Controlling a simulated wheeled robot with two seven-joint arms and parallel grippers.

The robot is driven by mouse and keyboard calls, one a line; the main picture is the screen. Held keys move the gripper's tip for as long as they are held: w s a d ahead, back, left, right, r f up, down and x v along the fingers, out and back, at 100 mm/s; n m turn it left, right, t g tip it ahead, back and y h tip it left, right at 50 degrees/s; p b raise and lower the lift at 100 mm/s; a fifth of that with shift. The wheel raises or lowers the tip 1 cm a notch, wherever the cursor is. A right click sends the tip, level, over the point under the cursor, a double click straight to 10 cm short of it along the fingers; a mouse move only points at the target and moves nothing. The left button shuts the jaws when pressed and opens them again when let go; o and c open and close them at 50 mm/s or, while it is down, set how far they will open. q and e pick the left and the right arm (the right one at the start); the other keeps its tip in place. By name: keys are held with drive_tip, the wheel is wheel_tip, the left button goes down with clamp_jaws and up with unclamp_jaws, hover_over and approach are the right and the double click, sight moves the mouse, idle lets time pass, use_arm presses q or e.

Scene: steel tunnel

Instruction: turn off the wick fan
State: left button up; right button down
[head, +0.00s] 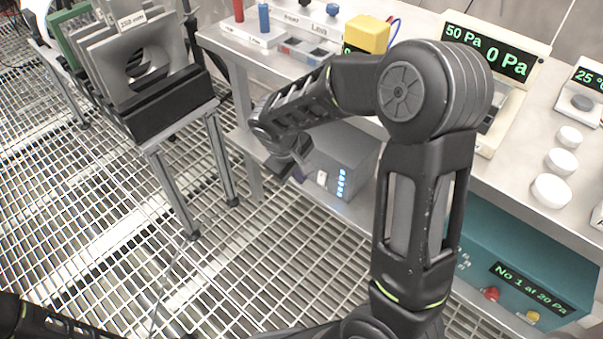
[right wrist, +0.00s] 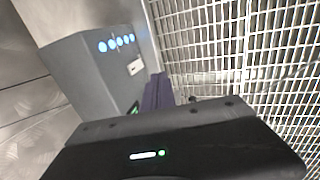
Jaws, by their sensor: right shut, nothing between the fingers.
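A grey box (head: 350,150) with a column of blue lights and a small white switch (head: 322,178) on its front stands on the lower shelf under the bench. I take it for the wick fan's unit, but no readable label confirms this. In the right wrist view the same box (right wrist: 85,80) shows its row of blue lights and the white switch (right wrist: 135,67). My right gripper (head: 299,172) is shut and empty, close in front of the box near the switch. Its dark fingers (right wrist: 157,92) appear just beside the switch; I cannot tell whether they touch the box. My left gripper is out of view.
A teal cabinet (head: 510,255) with red and yellow buttons reads "No 1 at 20 Pa". A bench display (head: 490,55) reads 50 Pa and 0 Pa. White discs (head: 562,162) and a yellow block (head: 367,34) sit on the bench. A plate rack (head: 165,115) stands left on open grating.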

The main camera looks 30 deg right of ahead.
sight(322, 178)
drive_tip(key=shift+w+d+f+b, duration=0.3)
drive_tip(key=shift+d+f+b, duration=0.15)
drive_tip(key=shift+d+f, duration=0.75)
drive_tip(key=shift+w+d+f+b, duration=0.4)
drive_tip(key=shift+d+f, duration=0.45)
drive_tip(key=shift+f, duration=0.65)
drive_tip(key=shift+w+d+f+b, duration=0.2)
drive_tip(key=shift+d+f+b, duration=0.3)
drive_tip(key=shift+d+f, duration=0.7)
drive_tip(key=shift+a+f, duration=0.15)
drive_tip(key=shift+a, duration=0.05)
drive_tip(key=f+b, duration=0.1)
drive_tip(key=b, duration=0.2)
drive_tip(key=shift+d+h, duration=0.15)
drive_tip(key=shift+h, duration=0.15)
drive_tip(key=shift+d+r+p, duration=0.1)
drive_tip(key=shift+r+p, duration=0.3)
drive_tip(key=shift+r, duration=0.1)
